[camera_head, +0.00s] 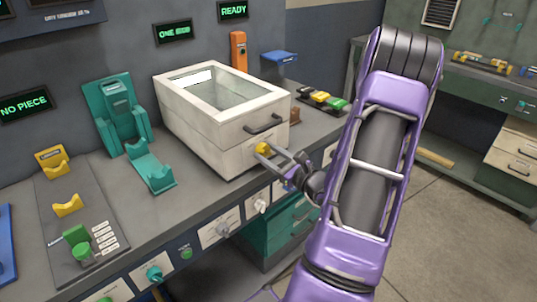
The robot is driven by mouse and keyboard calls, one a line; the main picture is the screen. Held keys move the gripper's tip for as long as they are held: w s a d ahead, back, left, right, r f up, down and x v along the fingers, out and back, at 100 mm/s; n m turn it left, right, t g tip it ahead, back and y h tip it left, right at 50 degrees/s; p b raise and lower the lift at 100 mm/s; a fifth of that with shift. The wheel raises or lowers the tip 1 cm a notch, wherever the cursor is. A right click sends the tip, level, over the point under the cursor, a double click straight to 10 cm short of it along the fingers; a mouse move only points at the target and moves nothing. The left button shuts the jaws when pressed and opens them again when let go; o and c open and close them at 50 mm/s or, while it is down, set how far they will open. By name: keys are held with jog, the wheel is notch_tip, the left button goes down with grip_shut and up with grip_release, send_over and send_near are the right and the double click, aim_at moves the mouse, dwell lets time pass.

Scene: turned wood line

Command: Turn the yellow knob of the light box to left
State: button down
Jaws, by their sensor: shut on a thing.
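The light box (228,138) is a cream-white box with a glass top, standing on the grey bench. A dark handle sits on its front face. The yellow knob (262,148) is low on that face, below the handle. My gripper (266,151) is at the knob, with its fingers shut on it. The fingers hide part of the knob, and its pointing direction cannot be read at this size.
A teal cradle stand (118,115) and yellow rests (67,205) stand left of the box. Colored pieces (322,98) lie in a dark tray to the right. Knobs and switches line the bench front (223,231), below my gripper. A second bench (480,85) stands at the right, across open floor.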

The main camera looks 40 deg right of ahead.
jog(key=shift+c, duration=1.5)
grip_release()
jog(key=s+d, duration=0.1)
jog(key=s, duration=1.6)
jog(key=shift+s+d, duration=0.15)
jog(key=shift+s, duration=0.05)
